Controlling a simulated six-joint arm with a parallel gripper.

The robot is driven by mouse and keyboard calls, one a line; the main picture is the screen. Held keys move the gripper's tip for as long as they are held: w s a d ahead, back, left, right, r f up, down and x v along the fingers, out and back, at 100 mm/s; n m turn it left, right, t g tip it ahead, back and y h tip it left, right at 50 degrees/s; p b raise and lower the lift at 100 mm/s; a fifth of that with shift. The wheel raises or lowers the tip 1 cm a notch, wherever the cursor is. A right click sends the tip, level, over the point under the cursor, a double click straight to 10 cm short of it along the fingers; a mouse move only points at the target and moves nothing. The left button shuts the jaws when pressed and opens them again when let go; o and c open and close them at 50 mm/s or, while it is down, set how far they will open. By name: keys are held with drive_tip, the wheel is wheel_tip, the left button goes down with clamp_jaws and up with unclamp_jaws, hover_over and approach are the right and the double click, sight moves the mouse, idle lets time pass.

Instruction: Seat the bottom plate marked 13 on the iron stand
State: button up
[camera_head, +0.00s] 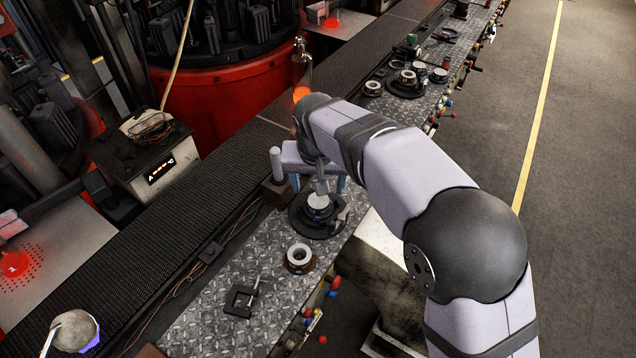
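My gripper (321,188) points down over a round dark stand (301,222) on the metal-topped bench. A pale grey round piece (318,204) is at the middle of this stand, right under my fingertips. I cannot tell whether the fingers touch it or how far apart they are. Nearer, a pale ring-shaped piece with a dark hole (299,254) sits in a brownish round holder on the bench. No number can be read on either piece, so I cannot tell which is plate 13.
A dark clamp-like tool (240,299) lies in front. Several round moulds (407,80) sit farther back. Coloured knobs (335,283) line the bench's right edge.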

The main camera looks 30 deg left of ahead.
wheel_tip(320, 180, up, 7)
drive_tip(key=p, duration=0.5)
drive_tip(key=shift+f, duration=0.2)
idle(0.5)
drive_tip(key=s+d+f+n+g+h, duration=0.1)
drive_tip(key=s+d+f+n, duration=0.1)
drive_tip(key=s+d+f, duration=0.4)
drive_tip(key=s+d+f+n+g+h, duration=0.1)
drive_tip(key=s+d+f+n+g, duration=0.15)
drive_tip(key=d+f, duration=0.4)
drive_tip(key=s+d+r+m, duration=0.1)
drive_tip(key=s+d+m, duration=0.15)
drive_tip(key=d, duration=0.85)
drive_tip(key=s+d+r+m, duration=0.1)
drive_tip(key=s+d+m, duration=0.15)
drive_tip(key=d, duration=0.75)
drive_tip(key=w+d+r+m, duration=0.1)
drive_tip(key=d+r+m, duration=0.1)
drive_tip(key=d, duration=0.3)
drive_tip(key=w+d+r+m, duration=0.1)
drive_tip(key=d+m, duration=0.2)
drive_tip(key=d, duration=0.2)
drive_tip(key=shift+w+d+r+t, duration=0.15)
drive_tip(key=shift+w+r+t, duration=0.2)
drive_tip(key=shift+r, duration=0.05)
